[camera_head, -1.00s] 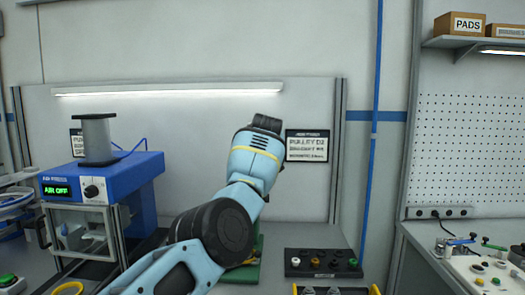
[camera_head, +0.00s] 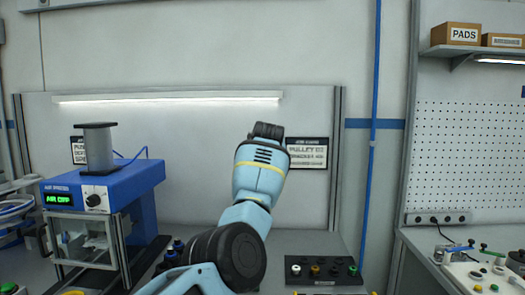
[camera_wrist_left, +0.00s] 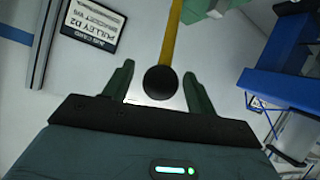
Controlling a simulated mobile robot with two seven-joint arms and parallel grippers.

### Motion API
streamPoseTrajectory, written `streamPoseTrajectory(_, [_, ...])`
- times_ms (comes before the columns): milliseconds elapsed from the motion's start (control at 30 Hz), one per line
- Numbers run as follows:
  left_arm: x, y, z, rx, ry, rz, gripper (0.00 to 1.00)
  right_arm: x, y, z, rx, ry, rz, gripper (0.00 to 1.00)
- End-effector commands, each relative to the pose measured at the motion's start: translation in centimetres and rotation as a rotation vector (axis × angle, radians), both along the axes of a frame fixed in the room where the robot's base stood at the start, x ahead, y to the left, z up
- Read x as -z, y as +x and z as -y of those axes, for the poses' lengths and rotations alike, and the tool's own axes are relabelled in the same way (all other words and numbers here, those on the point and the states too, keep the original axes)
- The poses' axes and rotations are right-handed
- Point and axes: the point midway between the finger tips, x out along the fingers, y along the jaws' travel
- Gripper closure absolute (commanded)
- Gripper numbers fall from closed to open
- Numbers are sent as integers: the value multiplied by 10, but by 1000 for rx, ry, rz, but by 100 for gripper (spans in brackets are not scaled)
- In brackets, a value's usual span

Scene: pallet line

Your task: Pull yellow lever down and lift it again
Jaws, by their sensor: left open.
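The yellow lever (camera_wrist_left: 171,40) shows in the left wrist view as a yellow rod ending in a black ball knob (camera_wrist_left: 161,83). My left gripper (camera_wrist_left: 158,70) is open, with one dark green finger on each side of the knob. The knob looks apart from both fingers, though its depth between them is hard to tell. A pale green part (camera_wrist_left: 205,8) shows at the rod's upper end. In the head view my left arm hides the lever and the gripper's fingers. My right gripper is not in view.
A blue press (camera_head: 105,185) with an "AIR OFF" display stands left of my arm. A dark block with coloured knobs (camera_head: 325,270) lies right of it. A labelled sign (camera_head: 308,153) hangs on the back panel. A side bench (camera_head: 425,240) is at the right.

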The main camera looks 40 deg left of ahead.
Motion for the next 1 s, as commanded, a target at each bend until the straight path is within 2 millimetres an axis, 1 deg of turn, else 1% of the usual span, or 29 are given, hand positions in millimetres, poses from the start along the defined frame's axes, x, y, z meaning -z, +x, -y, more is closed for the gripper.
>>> streamPoseTrajectory(33, [-10, -6, 4, 2, 1, 10, 43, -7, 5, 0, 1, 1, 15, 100])
streamPoseTrajectory(233, [-18, -21, 16, 2, 0, 9, 43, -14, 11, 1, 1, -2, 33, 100])
streamPoseTrajectory(433, [-23, -34, 26, 0, 0, 4, 43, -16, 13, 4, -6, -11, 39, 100])
streamPoseTrajectory(633, [-25, -38, 30, 2, 1, 3, 43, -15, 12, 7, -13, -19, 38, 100])
streamPoseTrajectory(1000, [-24, -38, 30, 2, 0, 2, 43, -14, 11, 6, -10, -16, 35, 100])
